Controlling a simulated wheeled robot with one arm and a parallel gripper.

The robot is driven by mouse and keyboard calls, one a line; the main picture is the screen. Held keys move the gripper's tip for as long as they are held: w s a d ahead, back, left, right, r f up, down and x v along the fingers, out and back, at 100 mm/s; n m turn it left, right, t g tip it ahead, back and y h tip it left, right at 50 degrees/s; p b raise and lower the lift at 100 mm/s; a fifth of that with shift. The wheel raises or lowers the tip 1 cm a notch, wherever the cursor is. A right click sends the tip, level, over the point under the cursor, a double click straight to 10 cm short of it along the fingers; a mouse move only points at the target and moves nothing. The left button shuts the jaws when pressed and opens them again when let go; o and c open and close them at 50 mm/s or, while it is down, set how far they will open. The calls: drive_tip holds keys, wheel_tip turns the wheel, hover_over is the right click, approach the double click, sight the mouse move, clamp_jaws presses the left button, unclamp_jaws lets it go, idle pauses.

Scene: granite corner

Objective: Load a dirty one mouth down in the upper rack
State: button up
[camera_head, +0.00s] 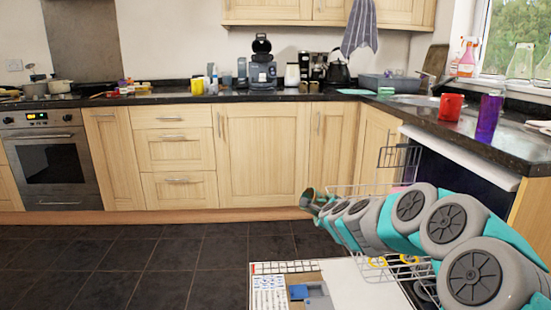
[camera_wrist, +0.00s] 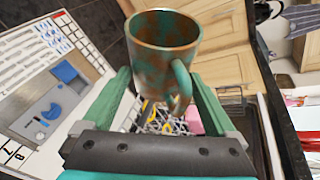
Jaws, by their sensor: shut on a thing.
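My gripper (camera_wrist: 159,76) is shut on a teal mug (camera_wrist: 160,35) with brown stains, held between its two green fingers. The mug's open mouth shows at the top in the wrist view, and its handle points toward the camera. In the head view the mug (camera_head: 307,198) is small at the end of my arm, above the floor and left of the open dishwasher. The upper rack (camera_head: 400,157) is a wire rack partly hidden by my arm. The lower rack (camera_head: 405,265) shows below, with yellow items in it.
The lowered dishwasher door (camera_head: 370,290) lies flat at the bottom, with a dispenser panel (camera_wrist: 60,105) on it. A red mug (camera_head: 451,107) and a purple cup (camera_head: 488,118) stand on the dark counter (camera_head: 430,118) above. The tiled floor at left is clear.

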drive_tip(key=n+b, duration=0.3)
drive_tip(key=n, duration=0.9)
